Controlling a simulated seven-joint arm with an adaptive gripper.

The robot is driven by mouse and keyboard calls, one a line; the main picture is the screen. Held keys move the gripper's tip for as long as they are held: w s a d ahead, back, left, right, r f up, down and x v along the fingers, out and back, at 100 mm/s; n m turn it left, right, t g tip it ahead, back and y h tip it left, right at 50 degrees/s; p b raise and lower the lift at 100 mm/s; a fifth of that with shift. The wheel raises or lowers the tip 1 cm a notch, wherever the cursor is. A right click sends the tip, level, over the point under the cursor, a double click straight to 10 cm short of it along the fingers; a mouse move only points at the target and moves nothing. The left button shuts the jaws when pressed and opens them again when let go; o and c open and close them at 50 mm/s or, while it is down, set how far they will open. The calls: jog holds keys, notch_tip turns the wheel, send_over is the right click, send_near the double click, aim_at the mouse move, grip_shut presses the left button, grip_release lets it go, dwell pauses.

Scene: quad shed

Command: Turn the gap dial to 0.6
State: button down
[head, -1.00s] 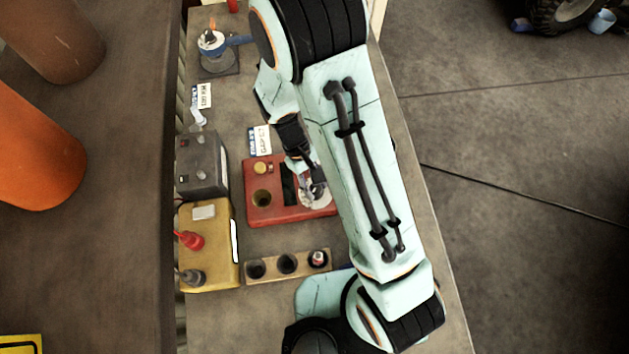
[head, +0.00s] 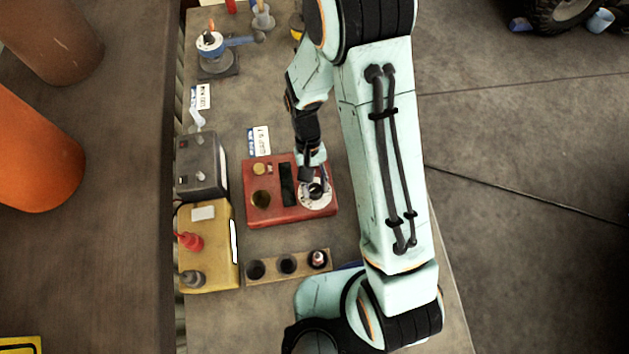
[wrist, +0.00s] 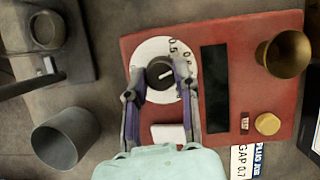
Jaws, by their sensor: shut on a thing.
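The gap dial is a black knob (wrist: 158,72) on a white numbered disc (wrist: 150,50), set in a red box (head: 272,214). In the head view, the disc (head: 327,200) is partly covered by my gripper (head: 315,187). In the wrist view, my gripper (wrist: 160,70) has one finger on each side of the knob and is shut on it. A white pointer line on the knob points right, slightly up. Some numbers show at the disc's upper right, too small to read surely; the fingers hide others. A job label (wrist: 243,158) beside the box mentions a gap; its value is partly cut off.
The box also carries a dark panel (wrist: 215,88), a brass cup (wrist: 287,53) and a brass button (wrist: 267,124). A holed wooden block (head: 302,266), a yellow box (head: 209,250) and a grey box (head: 202,166) stand nearby. A grey cup (wrist: 65,138) shows in the wrist view.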

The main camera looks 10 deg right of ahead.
dwell(0.3)
jog(key=c, duration=0.8)
grip_release()
jog(key=shift+c, duration=0.2)
jog(key=v, duration=1.2)
jog(key=shift+r, duration=0.1)
